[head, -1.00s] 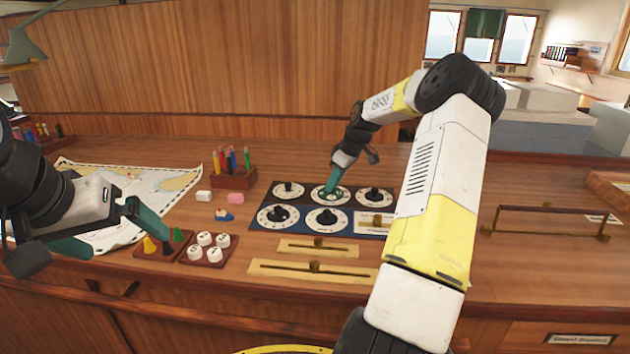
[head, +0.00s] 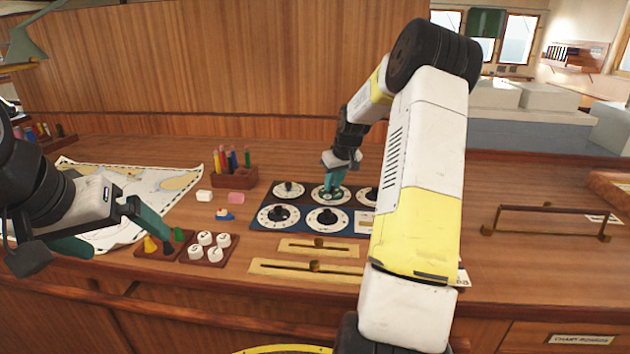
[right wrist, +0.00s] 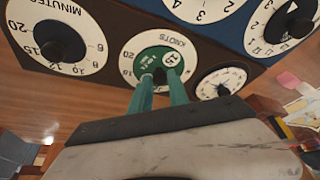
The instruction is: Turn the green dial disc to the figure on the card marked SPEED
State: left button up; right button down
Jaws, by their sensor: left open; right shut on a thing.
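The green dial disc (right wrist: 150,66) sits in the middle of a round white dial marked KNOTS (right wrist: 186,47) in the right wrist view. My right gripper (right wrist: 163,76) is shut on its dark central knob, which the fingertips partly cover. In the head view the same dial (head: 318,196) is in the back row of the dial panel, under my right gripper (head: 331,192). My left gripper (head: 125,243) is open and empty at the left, above the front of the desk. A white card (head: 364,223) on the panel is partly hidden by my right arm; its text is unreadable.
Other dials with black knobs (head: 278,216) surround the green one. Brass slider plates (head: 335,247) lie in front. A tray of white knobs (head: 232,243), a pen block (head: 234,178) and a chart (head: 150,185) are to the left. My right arm covers the panel's right side.

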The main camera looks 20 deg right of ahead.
jog(key=shift+a+m, duration=0.1)
jog(key=shift+m, duration=0.6)
jog(key=shift+h, duration=0.3)
jog(key=c, duration=1.3)
grip_release()
jog(key=shift+o, duration=0.2)
jog(key=v, duration=0.7)
jog(key=shift+s+r, duration=0.2)
jog(key=shift+r, duration=0.15)
